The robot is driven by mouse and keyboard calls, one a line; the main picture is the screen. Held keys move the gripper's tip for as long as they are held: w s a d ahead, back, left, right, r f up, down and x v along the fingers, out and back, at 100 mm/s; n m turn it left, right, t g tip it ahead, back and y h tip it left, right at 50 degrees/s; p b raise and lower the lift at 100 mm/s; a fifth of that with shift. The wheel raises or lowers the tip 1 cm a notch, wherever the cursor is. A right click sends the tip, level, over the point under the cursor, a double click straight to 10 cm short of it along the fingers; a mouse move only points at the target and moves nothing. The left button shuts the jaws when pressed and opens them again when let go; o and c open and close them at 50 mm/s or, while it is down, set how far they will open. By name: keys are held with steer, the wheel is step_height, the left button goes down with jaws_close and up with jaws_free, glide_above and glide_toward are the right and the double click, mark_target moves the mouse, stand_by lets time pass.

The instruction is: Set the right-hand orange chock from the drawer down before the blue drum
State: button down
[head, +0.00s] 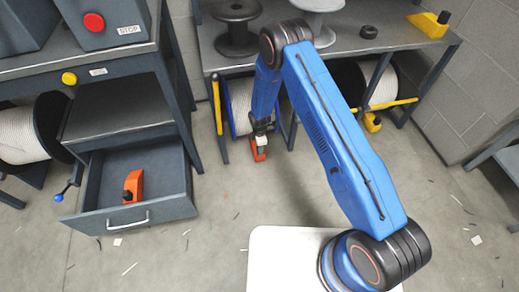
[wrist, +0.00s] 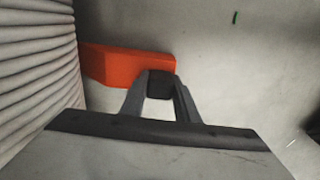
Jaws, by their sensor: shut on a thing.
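My gripper (head: 262,139) is low before the blue drum (head: 238,108), under the bench. It is shut on an orange chock (head: 259,154). In the wrist view the chock (wrist: 125,64) lies across the far side of my gripper's fingertips (wrist: 160,88), its left end close beside the wound cable of the drum (wrist: 38,70). The chock is at or very near the floor; I cannot tell whether it touches. Another orange chock (head: 133,186) lies in the open drawer (head: 160,165) at the left.
A yellow post (head: 217,105) stands left of the blue drum, and a bench leg (head: 293,130) stands to its right. Another drum (head: 380,85) with a yellow bar and a yellow chock (head: 372,122) is farther right. The floor in front is clear but for small scraps.

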steer(key=shift+f, duration=0.15)
steer(key=c, duration=1.4)
jaws_free()
steer(key=shift+o, duration=0.2)
step_height(320, 180, up, 12)
steer(key=shift+r, duration=0.2)
